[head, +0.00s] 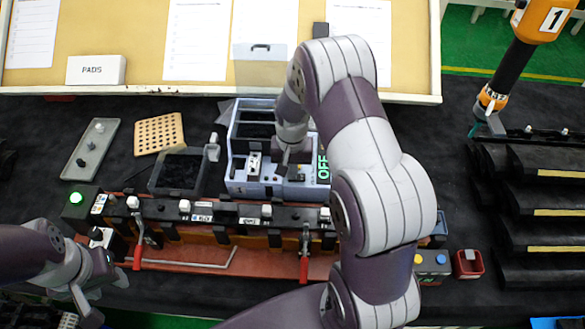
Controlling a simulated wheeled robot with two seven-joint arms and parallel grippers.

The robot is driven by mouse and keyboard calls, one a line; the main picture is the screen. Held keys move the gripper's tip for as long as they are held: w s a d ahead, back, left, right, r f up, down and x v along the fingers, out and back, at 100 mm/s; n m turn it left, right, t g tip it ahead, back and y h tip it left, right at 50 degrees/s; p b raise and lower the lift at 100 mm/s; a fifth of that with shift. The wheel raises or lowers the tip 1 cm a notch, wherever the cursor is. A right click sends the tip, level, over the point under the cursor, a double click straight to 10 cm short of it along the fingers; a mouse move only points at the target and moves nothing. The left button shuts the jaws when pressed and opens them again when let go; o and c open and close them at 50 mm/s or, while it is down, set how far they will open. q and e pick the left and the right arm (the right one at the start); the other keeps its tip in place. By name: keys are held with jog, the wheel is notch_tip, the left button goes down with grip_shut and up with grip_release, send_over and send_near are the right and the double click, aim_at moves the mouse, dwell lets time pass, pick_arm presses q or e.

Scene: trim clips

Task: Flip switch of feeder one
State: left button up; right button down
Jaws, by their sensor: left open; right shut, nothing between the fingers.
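A blue-grey feeder box (234,183) with open compartments stands at the middle of the bench. A green OFF marking (322,163) shows at its right side, partly hidden by my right arm. I cannot make out a number on the box or tell which small part is its switch. My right gripper (288,168) is shut and empty, pointing down at the front part of the feeder box. Whether it touches the box I cannot tell. My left gripper (92,300) is open and empty at the lower left, in front of the long fixture.
A long clamp fixture (190,236) with red-handled levers lies in front of the feeder. A green lamp (76,198) is lit at its left. A dark tray (180,171) and perforated tan plate (158,134) lie left of the feeder. Black trim parts (540,200) are stacked at right.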

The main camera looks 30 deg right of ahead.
aim_at(298, 176)
jog(key=shift+s+d, duration=0.1)
jog(key=shift+s, duration=0.05)
jog(key=shift+s+d+r+p, duration=0.1)
jog(key=shift+s+d+p, duration=0.05)
jog(key=shift+d+p, duration=0.15)
jog(key=shift+s+d, duration=0.15)
jog(key=shift+d, duration=0.15)
jog(key=shift+r, duration=0.1)
notch_tip(298, 176, up, 4)
jog(key=p, duration=0.4)
jog(key=shift+r, duration=0.25)
jog(key=shift+r+b, duration=0.4)
jog(key=shift+b, duration=0.2)
notch_tip(298, 176, up, 9)
jog(key=b, duration=0.1)
jog(key=shift+f+b, duration=0.2)
jog(key=shift+b, duration=0.1)
